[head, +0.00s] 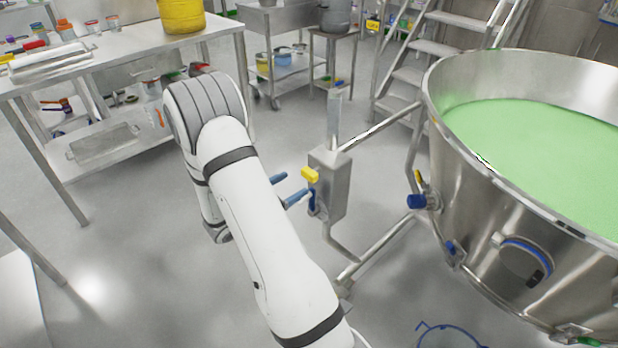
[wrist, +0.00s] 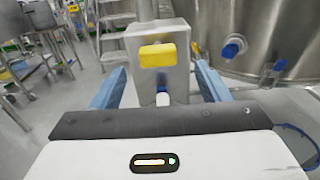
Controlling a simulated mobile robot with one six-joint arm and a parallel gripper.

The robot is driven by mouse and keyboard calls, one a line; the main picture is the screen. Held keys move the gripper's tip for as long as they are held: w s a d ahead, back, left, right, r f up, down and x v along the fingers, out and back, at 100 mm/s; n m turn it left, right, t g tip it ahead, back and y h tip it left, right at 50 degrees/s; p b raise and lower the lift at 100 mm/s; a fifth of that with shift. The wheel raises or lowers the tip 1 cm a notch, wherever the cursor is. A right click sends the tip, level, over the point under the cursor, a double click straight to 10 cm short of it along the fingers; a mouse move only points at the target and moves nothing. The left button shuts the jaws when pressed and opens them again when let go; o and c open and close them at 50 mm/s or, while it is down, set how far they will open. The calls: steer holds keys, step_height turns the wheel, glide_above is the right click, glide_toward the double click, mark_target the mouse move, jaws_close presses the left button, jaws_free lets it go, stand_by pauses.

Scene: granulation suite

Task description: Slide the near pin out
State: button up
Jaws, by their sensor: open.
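A steel box (head: 331,184) on the vessel's side frame carries a yellow block-shaped grip (head: 310,175) on its face, which looks like the head of the near pin; any shank is hidden. In the wrist view the yellow grip (wrist: 157,55) sits on the box, near the middle and above the line between my fingers. My gripper (head: 296,184) is open, its two blue fingers pointing at the box. In the wrist view the gripper (wrist: 160,86) has a finger on each side, with nothing held between them. A small white-and-blue part (wrist: 163,98) shows below the yellow grip.
A large steel vessel (head: 480,185) with green contents stands right, with a blue knob (head: 416,201) on its side. Steel rails (head: 385,240) join the box to it. A steel bench (head: 205,28) stands left. Open floor lies below the box and between bench and frame.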

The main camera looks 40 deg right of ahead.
mark_target(306, 176)
steer(key=shift+w+d+f, duration=0.15)
steer(key=shift+d+f, duration=0.05)
steer(key=shift+d, duration=0.1)
steer(key=d, duration=0.7)
steer(key=shift+w+d, duration=0.1)
steer(key=shift+w, duration=0.2)
steer(key=shift+r, duration=0.1)
steer(key=c, duration=1.3)
steer(key=shift+c, duration=0.4)
